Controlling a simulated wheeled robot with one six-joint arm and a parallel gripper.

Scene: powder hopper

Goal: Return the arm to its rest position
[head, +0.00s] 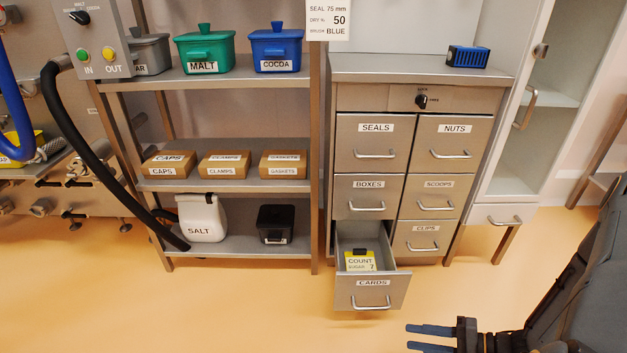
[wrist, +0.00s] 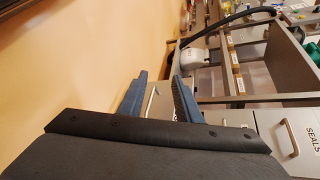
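My gripper (head: 432,338) is at the lower right of the head view, in front of the drawer cabinet and apart from it. Its two blue fingers are spread with nothing between them. In the wrist view my gripper (wrist: 160,92) also shows its fingers apart. My arm reaches in from the right edge of the head view. The CARDS drawer (head: 371,291) is pulled open at the bottom left of the cabinet. A yellow card marked COUNT (head: 360,262) with a black top lies in it.
The drawer cabinet (head: 470,105) has its other drawers shut. A shelf rack (head: 237,185) with bins, boxes and a SALT bag (head: 202,217) stands to its left. A white cabinet (head: 502,215) stands to the right. The orange floor (head: 240,310) in front is clear.

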